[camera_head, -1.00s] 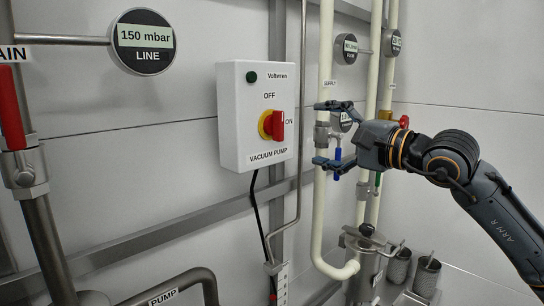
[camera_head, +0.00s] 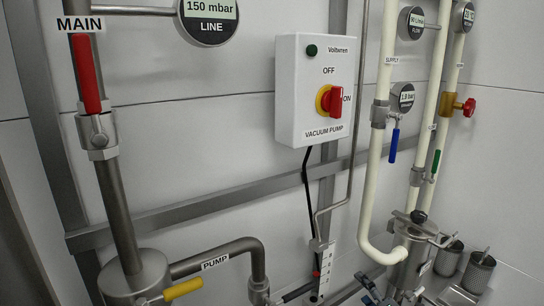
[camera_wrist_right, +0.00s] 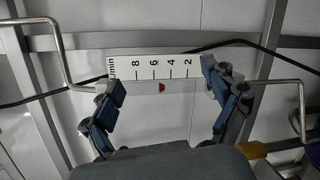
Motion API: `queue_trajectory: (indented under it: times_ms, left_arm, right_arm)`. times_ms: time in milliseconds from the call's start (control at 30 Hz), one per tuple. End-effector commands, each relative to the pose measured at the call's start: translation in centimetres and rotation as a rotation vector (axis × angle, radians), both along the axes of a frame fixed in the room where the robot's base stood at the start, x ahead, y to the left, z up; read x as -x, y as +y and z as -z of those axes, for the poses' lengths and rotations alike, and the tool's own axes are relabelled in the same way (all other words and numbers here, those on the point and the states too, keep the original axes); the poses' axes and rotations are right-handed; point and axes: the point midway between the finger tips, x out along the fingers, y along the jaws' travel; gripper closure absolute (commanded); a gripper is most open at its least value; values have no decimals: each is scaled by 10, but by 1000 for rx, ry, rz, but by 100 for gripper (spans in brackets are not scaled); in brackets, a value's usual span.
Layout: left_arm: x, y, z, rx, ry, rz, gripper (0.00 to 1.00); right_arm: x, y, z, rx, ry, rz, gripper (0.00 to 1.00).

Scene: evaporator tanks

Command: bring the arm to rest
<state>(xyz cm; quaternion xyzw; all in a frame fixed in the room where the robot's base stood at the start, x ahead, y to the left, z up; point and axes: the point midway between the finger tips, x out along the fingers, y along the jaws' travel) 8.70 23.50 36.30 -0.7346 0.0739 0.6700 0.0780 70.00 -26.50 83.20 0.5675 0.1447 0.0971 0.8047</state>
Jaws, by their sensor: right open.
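My right gripper (camera_head: 388,290) shows only in part at the bottom edge of the head view, low in front of the pipework. In the right wrist view the right gripper (camera_wrist_right: 163,80) is open, its two blue fingers spread wide with nothing between them. Behind the gap is a white flow scale (camera_wrist_right: 150,68) with a red marker (camera_wrist_right: 162,87). The rest of the right arm is out of the head view. My left gripper is in neither view.
The vacuum pump switch box (camera_head: 314,90) has a red knob on the wall. A red MAIN handle (camera_head: 87,74), yellow PUMP handle (camera_head: 183,288), blue handle (camera_head: 394,146) and green handle (camera_head: 436,162) sit on pipes. Perforated metal cups (camera_head: 478,273) stand at lower right.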

Motion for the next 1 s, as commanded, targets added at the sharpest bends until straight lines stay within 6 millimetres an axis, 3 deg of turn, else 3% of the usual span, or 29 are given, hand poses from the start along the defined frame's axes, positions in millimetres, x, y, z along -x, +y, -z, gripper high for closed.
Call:
queue_trajectory:
  times_ms: [33,200,367,500,667,800,1000]
  left_arm:
    - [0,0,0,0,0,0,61]
    - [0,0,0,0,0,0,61]
    - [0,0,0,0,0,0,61]
    - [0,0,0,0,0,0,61]
    - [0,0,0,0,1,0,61]
    - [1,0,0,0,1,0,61]
    - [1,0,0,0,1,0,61]
  right_arm:
    - [13,-4,35,-74,75,44,13]
    - [61,-16,131,-299,291,207,13]
    - [119,-23,213,-482,477,371,13]
    - [180,-25,278,-620,628,525,13]
    - [259,-23,342,-758,786,711,13]
    - [335,-16,388,-863,913,882,13]
    - [451,-1,437,-985,1075,1144,13]
